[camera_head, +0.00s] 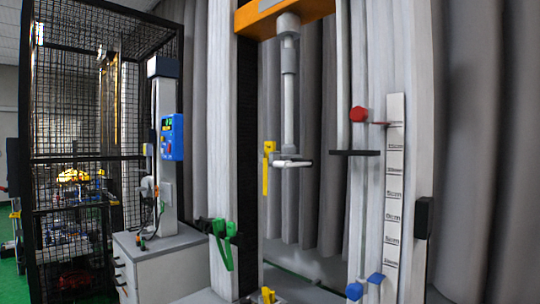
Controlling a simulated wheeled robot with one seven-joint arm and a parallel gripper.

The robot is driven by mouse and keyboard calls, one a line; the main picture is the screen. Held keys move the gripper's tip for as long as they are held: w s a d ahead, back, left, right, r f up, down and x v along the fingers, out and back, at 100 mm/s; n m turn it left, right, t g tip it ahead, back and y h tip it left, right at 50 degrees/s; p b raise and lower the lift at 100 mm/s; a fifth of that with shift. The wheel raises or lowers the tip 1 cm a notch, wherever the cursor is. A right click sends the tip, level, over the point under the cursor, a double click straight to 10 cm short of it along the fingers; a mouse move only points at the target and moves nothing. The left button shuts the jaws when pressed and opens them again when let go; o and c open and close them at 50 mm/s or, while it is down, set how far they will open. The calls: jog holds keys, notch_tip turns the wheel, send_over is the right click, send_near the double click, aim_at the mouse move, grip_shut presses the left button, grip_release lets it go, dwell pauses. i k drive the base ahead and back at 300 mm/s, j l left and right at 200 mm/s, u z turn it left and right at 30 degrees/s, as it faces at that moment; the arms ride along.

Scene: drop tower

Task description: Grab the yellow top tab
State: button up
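A yellow top tab (269,147) shows near the middle of the head view, beside the inner edge of the tower's left post. A narrow yellow strip (265,178) hangs straight below it. Just to its right is the light metal foot (293,161) of a grey rod (289,100) that hangs from the tower's orange crossbar (285,14). Whether the tab and this foot touch, I cannot tell. Another yellow piece (267,296) shows low down at the bottom edge, partly cut off. My gripper is not in view.
Green clips (223,240) stick out low on the left post. The right post carries a red knob (358,114), a dark plate (355,153), a centimetre scale (393,190) and blue knobs (355,291). A cabinet (165,262) and black mesh cage (75,115) stand left.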

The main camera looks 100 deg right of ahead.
aim_at(269, 146)
jog(key=z, duration=0.35)
jog(key=i+l+z, duration=0.1)
jog(key=z, duration=0.35)
jog(key=i+l+z, duration=0.15)
jog(key=l+z, duration=0.15)
jog(key=z, duration=0.15)
jog(key=i+l+z, duration=0.15)
jog(key=z, duration=0.3)
jog(key=i+l, duration=0.1)
